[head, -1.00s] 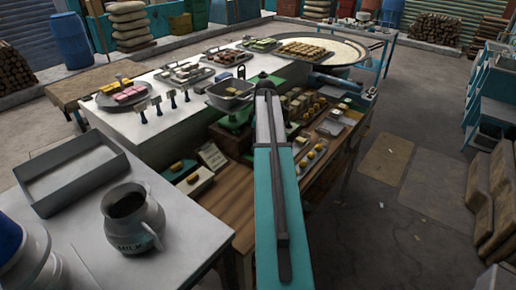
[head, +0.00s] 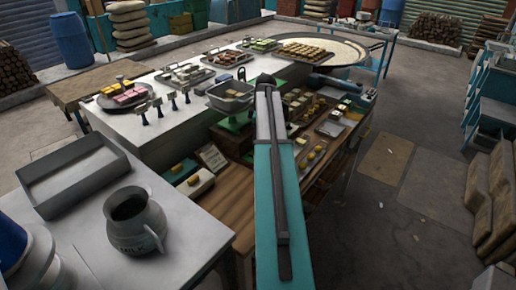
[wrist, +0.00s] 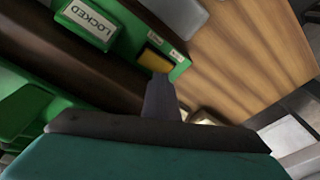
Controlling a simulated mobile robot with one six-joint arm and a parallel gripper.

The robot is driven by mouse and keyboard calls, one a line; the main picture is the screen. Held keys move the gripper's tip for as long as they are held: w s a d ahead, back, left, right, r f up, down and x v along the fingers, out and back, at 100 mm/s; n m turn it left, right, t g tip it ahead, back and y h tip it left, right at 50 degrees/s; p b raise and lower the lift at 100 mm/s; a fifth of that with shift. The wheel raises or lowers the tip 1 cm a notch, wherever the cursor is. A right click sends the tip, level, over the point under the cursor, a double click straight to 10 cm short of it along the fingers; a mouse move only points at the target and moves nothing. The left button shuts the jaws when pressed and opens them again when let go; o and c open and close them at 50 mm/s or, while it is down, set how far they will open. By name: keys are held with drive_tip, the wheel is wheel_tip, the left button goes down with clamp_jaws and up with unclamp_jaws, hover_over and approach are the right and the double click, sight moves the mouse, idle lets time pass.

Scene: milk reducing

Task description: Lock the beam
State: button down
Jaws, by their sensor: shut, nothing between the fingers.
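In the wrist view, a green plate carries a white label reading LOCKED (wrist: 90,25). A small yellow piece (wrist: 155,60) sits on the green part (wrist: 128,44), with small white labels beside it. My gripper (wrist: 160,90) is shut and empty. Its dark tip overlaps the lower edge of the yellow piece in the picture; I cannot tell whether they touch. A dark brown bar (wrist: 60,55) runs across the green parts. In the head view, the scale's green body (head: 233,126) and grey pan (head: 231,97) show left of my arm, which hides my fingertips.
A wooden counter (head: 232,200) lies below the scale and also shows in the wrist view (wrist: 245,45). A small sign (head: 211,157) and yellow blocks stand near the scale. A grey jug (head: 135,222) and an empty tray (head: 75,178) occupy the left table.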

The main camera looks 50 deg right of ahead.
drive_tip(key=shift+r+p, duration=0.9)
drive_tip(key=shift+r, duration=1.1)
drive_tip(key=shift+f, duration=0.1)
drive_tip(key=shift+s, duration=0.65)
